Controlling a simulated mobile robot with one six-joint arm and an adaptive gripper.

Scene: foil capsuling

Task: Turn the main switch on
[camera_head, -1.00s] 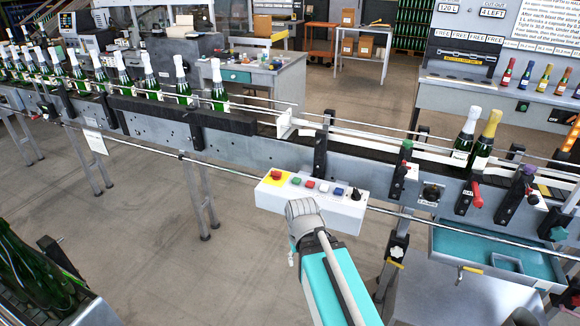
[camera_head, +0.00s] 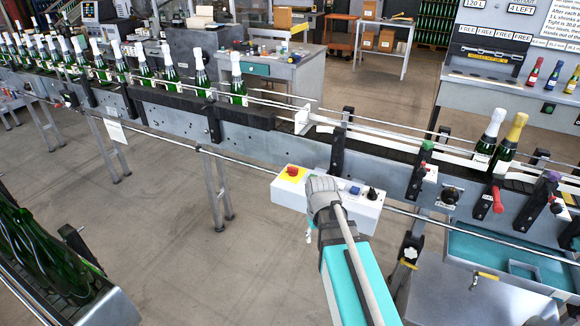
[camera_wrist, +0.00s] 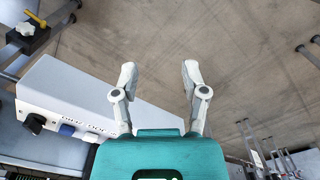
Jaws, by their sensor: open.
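The white control box (camera_head: 355,214) hangs on the near side of the conveyor. It carries a red emergency button on a yellow plate (camera_head: 291,172), a blue button (camera_head: 355,190) and a black rotary knob (camera_head: 372,194) at its right end; no label is readable. My arm hides the box's middle buttons. In the wrist view, the black knob (camera_wrist: 34,123) and blue button (camera_wrist: 67,130) are at the left, beside the box's white face. My gripper (camera_wrist: 158,75) is open and empty, fingers spread over bare floor, apart from the knob.
The conveyor (camera_head: 250,135) with bottles runs behind the box, with a steel rail along its near side. Another black knob (camera_head: 450,196) and a red lever (camera_head: 497,200) sit to the right. A teal tray (camera_head: 480,250) is at lower right. A bottle crate (camera_head: 50,265) stands at left.

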